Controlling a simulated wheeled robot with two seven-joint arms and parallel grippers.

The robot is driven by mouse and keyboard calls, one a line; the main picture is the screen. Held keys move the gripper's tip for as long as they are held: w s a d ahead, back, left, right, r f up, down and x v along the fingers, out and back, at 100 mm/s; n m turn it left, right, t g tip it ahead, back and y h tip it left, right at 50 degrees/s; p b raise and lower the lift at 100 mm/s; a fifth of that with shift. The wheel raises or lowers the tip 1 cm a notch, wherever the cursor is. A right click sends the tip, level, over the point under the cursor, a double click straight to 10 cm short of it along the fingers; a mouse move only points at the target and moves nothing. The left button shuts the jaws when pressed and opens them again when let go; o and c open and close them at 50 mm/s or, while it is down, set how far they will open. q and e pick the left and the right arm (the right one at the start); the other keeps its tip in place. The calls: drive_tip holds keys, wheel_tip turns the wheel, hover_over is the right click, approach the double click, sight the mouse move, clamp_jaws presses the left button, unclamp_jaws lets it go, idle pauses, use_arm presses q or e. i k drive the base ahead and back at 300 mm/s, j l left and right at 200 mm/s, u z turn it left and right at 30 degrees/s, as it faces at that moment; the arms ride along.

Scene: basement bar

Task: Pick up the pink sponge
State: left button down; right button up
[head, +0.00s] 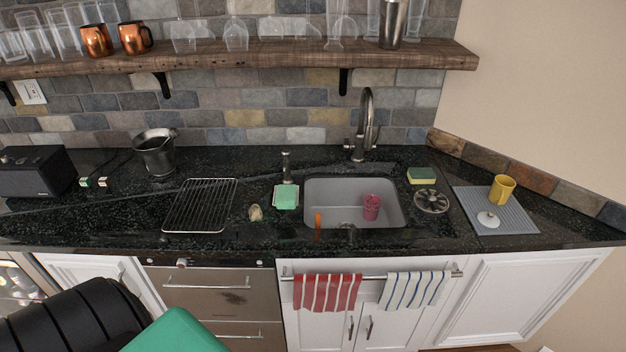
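I see no plainly pink sponge. A pinkish-red item (371,206) in the grey sink (335,187) looks like a patterned cup. A mint-green sponge-like block (286,196) is on the counter just left of the sink, below a soap dispenser. A yellow and green sponge (421,175) lies right of the sink. A small beige item (255,212) lies left of the mint block; I cannot tell what it is. Neither of my grippers is in view.
A wire rack (201,205) lies left of the sink. A round metal strainer (431,201) is to its right. A grey mat (494,211) holds a yellow mug (501,188) and a white lid-like item. A faucet (364,125) rises behind the sink. A wooden shelf (240,58) overhangs the counter's back.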

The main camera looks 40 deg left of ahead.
sight(287, 194)
drive_tip(key=u, duration=1.35)
